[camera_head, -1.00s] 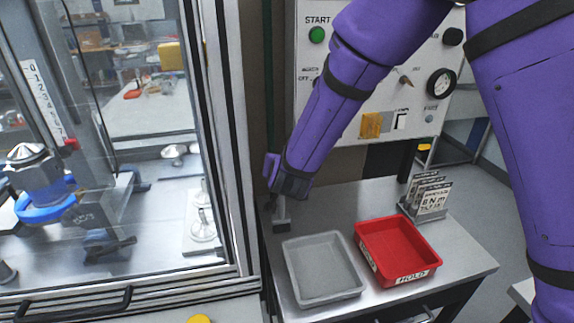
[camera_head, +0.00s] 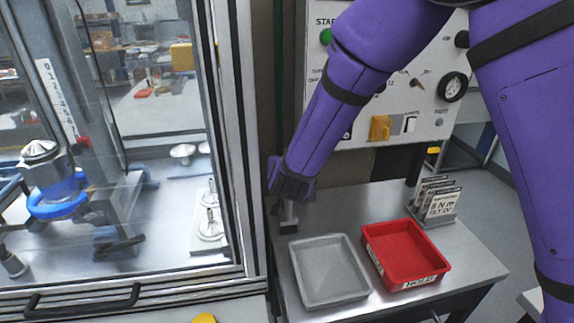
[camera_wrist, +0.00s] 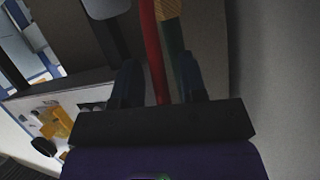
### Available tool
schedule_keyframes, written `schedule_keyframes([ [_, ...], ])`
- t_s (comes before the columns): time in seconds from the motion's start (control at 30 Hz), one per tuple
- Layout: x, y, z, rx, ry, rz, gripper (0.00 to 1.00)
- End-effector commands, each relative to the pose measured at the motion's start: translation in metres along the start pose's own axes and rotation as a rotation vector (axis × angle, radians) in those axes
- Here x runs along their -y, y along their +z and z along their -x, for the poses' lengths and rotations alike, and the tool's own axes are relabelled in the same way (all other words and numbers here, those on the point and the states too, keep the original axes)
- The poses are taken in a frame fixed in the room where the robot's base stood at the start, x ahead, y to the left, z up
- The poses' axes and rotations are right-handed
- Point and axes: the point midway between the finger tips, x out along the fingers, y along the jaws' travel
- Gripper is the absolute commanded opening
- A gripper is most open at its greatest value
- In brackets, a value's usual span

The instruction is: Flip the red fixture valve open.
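A red bar (camera_wrist: 153,50), which looks like the valve's handle, runs down between my fingers in the wrist view. My gripper (camera_wrist: 160,78) is open, with one dark finger on each side of the bar and gaps visible between. I cannot tell how deep the bar sits between the fingers. A dark green pipe-like piece (camera_wrist: 173,48) stands just right of the bar. A green vertical pipe (camera_head: 278,85) shows there beside the glass enclosure.
A steel table (camera_head: 455,262) holds a grey tray (camera_head: 330,298), a red bin (camera_head: 432,258) and a card rack (camera_head: 440,222). A glass-fronted enclosure (camera_head: 248,150) stands at left. A white control panel (camera_head: 350,125) is behind my forearm.

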Motion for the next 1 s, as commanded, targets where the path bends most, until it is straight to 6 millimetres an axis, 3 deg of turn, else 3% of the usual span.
schedule_keyframes([
  [0.27, 0.000, 0.000, 0.005, 0.000, -0.001, 0.000, 0.39],
  [0.7, 0.001, 0.000, 0.079, 0.000, -0.002, 0.000, 0.39],
  [1.0, 0.000, 0.000, 0.107, -0.001, -0.001, 0.000, 0.39],
])
